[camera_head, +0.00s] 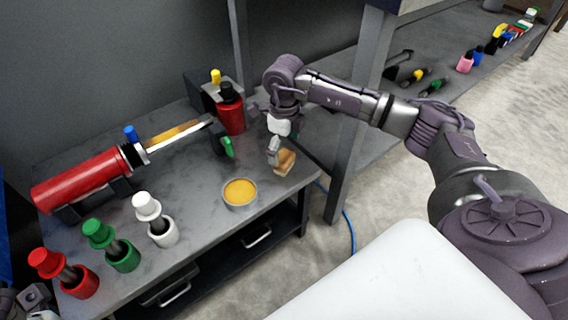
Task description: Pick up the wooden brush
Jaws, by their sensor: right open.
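The wooden brush (285,161) is a small tan block near the right edge of the grey workbench (200,180). My right gripper (277,141) is open just above and to the left of the brush. One pale fingertip is close beside the brush; I cannot tell whether it touches. The gripper partly hides the brush's upper side. My left gripper is not clearly seen.
A round tin with yellow contents (239,193) stands at the bench's front edge. A red cylindrical tool (85,178) lies at left. A dark red bottle (231,112) stands behind.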

